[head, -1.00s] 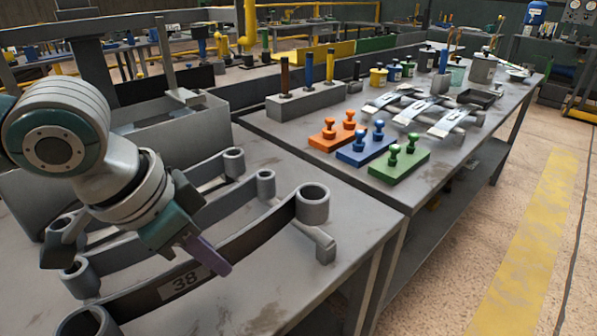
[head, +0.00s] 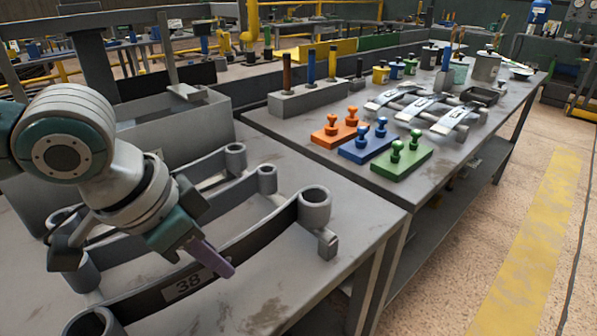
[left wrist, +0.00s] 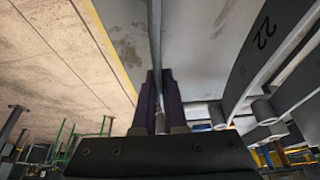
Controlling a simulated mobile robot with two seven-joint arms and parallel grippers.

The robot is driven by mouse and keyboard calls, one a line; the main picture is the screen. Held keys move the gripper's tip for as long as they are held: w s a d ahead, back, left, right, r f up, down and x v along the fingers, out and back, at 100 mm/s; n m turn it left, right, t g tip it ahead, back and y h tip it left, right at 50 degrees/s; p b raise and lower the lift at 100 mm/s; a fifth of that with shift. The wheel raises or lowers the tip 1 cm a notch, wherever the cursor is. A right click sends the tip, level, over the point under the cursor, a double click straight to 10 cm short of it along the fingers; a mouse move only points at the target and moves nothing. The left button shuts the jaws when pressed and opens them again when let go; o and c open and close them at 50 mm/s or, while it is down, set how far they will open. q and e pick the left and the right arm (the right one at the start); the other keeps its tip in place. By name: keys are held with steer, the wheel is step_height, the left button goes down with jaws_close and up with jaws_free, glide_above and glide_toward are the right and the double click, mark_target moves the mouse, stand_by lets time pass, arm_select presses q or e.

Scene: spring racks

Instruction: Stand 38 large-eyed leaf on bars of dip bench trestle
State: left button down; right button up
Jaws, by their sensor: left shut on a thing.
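The dark large-eyed leaf marked 38 (head: 262,236) stands on edge above the near bench, with one big round eye at its right end and one at its lower left end. My left gripper (head: 218,264) is shut on its strip near the middle. In the left wrist view the leaf (left wrist: 156,35) is a thin edge between the purple fingers (left wrist: 157,98). A grey trestle bar end (head: 328,245) shows under the right eye. Most of the trestle is hidden, and I cannot tell whether the leaf touches the bar. My right gripper is not in view.
Smaller-eyed leaves (head: 266,180) stand just behind; one marked 22 (left wrist: 258,45) shows in the left wrist view. A grey tank (head: 175,118) stands behind them. The far bench holds orange, blue and green (head: 402,160) knobbed blocks. The near bench's front right is clear.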

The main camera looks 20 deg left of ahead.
arm_select(q)
steer(key=shift+w+f, duration=0.15)
steer(key=shift+f, duration=0.15)
steer(key=c, duration=0.9)
jaws_free()
steer(key=shift+f, duration=0.1)
steer(key=shift+o, duration=0.2)
steer(key=shift+s+f, duration=0.2)
steer(key=o, duration=0.4)
steer(key=shift+r, duration=0.1)
steer(key=shift+o, duration=0.2)
steer(key=shift+w, duration=0.1)
step_height(320, 180, up, 7)
steer(key=p, duration=0.8)
steer(key=shift+r, duration=0.1)
